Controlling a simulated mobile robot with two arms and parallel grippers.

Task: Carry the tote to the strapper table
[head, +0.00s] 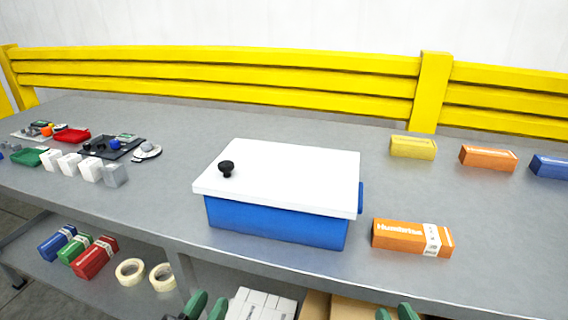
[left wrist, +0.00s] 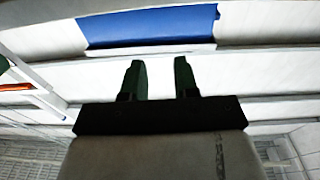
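The tote (head: 275,223) is a blue box with a white lid (head: 285,175) and a black knob (head: 227,167) on the lid. It stands on the grey table near its front edge. A blue handle shows at its right end. My left gripper (head: 207,306) is at the bottom edge of the head view, in front of the tote, open and empty. In the left wrist view its two fingers (left wrist: 160,78) are apart, with a blue surface (left wrist: 150,27), probably the tote, ahead. My right gripper (head: 396,313) is at the bottom right, fingers apart. I cannot tell which table is the strapper table.
An orange carton (head: 411,238) lies just right of the tote. Yellow (head: 413,147), orange (head: 487,158) and blue cartons lie behind right. Small white boxes (head: 70,163) and trays are at left. A lower shelf holds cartons and tape rolls (head: 130,272). A yellow rail (head: 220,80) runs behind.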

